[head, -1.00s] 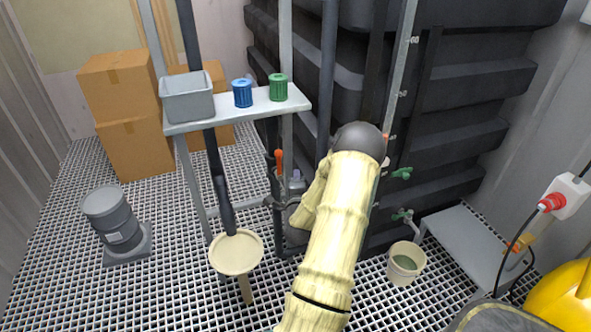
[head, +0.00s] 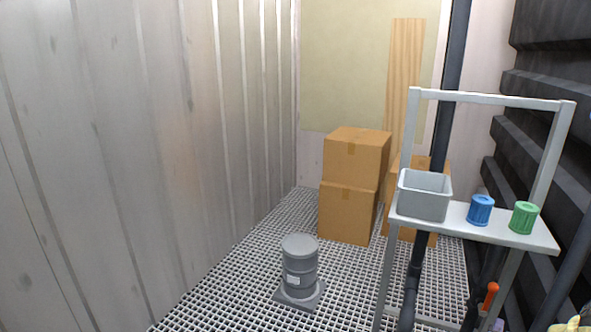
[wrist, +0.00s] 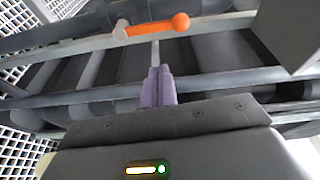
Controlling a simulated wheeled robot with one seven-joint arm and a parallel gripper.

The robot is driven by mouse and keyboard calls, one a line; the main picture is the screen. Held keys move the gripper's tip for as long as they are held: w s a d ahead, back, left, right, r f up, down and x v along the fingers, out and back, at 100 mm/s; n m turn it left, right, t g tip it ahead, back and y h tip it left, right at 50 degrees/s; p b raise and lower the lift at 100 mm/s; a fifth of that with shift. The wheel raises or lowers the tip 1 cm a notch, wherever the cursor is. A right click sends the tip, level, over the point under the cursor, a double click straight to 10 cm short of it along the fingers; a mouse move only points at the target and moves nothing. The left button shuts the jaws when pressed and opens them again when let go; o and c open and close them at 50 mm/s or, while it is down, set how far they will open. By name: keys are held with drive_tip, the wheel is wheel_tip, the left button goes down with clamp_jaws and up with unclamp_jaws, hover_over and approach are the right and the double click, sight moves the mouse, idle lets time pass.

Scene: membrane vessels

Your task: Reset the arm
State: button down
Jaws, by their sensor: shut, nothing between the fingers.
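My gripper (wrist: 157,72) shows in the wrist view, its purple-grey fingers together with nothing between them. An orange-handled lever (wrist: 152,27) on a dark pipe lies beyond the fingertips, apart from them. In the head view the orange lever (head: 490,296) shows at the lower right, below the shelf.
A white shelf (head: 462,222) holds a grey bin (head: 425,196), a blue cap (head: 480,210) and a green cap (head: 524,217). Cardboard boxes (head: 348,212) stand behind. A grey drum (head: 299,264) stands on the grated floor. Ribbed black vessels (head: 545,125) line the right.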

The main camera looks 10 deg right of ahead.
drive_tip(key=w+a+r+n+y, duration=0.1)
drive_tip(key=w+a+n+y, duration=0.3)
drive_tip(key=a, duration=0.3)
drive_tip(key=w+a+n+g+y, duration=0.1)
drive_tip(key=w+a+n+y, duration=0.2)
drive_tip(key=a+n, duration=0.4)
drive_tip(key=w+a+r+n+y, duration=0.1)
drive_tip(key=w+a+n+y, duration=0.25)
drive_tip(key=a, duration=0.45)
drive_tip(key=s+a+r+n+g+y, duration=0.2)
drive_tip(key=s+a+n+g, duration=0.35)
drive_tip(key=a, duration=0.55)
drive_tip(key=s+a+r+n+g+y, duration=0.1)
drive_tip(key=s+a+r+n+g, duration=0.15)
drive_tip(key=s+a+n, duration=0.6)
wheel_tip(320, 180, up, 23)
drive_tip(key=s+a+m+p, duration=0.1)
drive_tip(key=a+p, duration=0.1)
drive_tip(key=p, duration=2.1)
drive_tip(key=shift+s, duration=0.2)
